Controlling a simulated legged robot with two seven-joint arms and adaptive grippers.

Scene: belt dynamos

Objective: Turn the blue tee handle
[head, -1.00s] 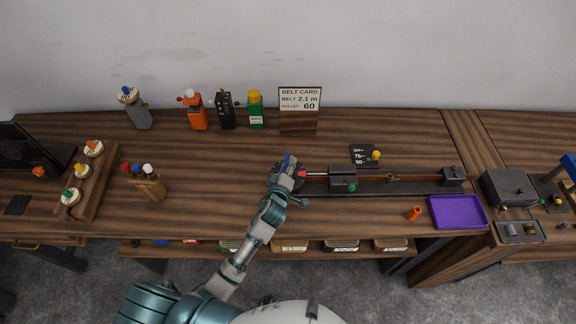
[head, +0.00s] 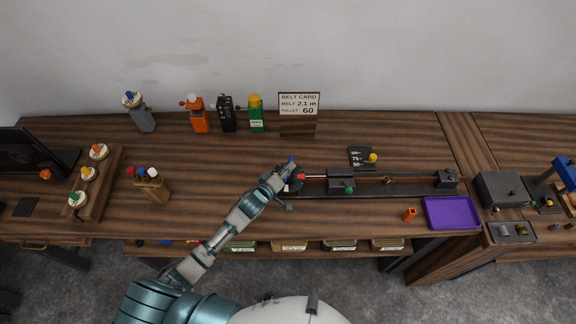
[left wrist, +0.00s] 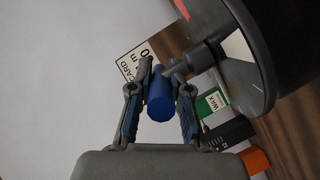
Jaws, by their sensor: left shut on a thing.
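The blue tee handle (head: 291,159) is at the left end of the long dark belt rig (head: 400,188). My left gripper (head: 287,171) reaches it from the front left and hides much of that end of the rig. In the left wrist view the handle's blue bar (left wrist: 160,102) lies between the two fingers of my left gripper (left wrist: 161,90), which are shut on it. A grey stem and a large dark round part (left wrist: 240,65) show to its right there. My right gripper is not in view.
The belt card (head: 298,103) stands behind the rig, with several bottles to its left. A small dark plate with a yellow knob (head: 373,158) lies behind the rig. A purple tray (head: 451,212) and an orange piece (head: 410,214) are at the front right.

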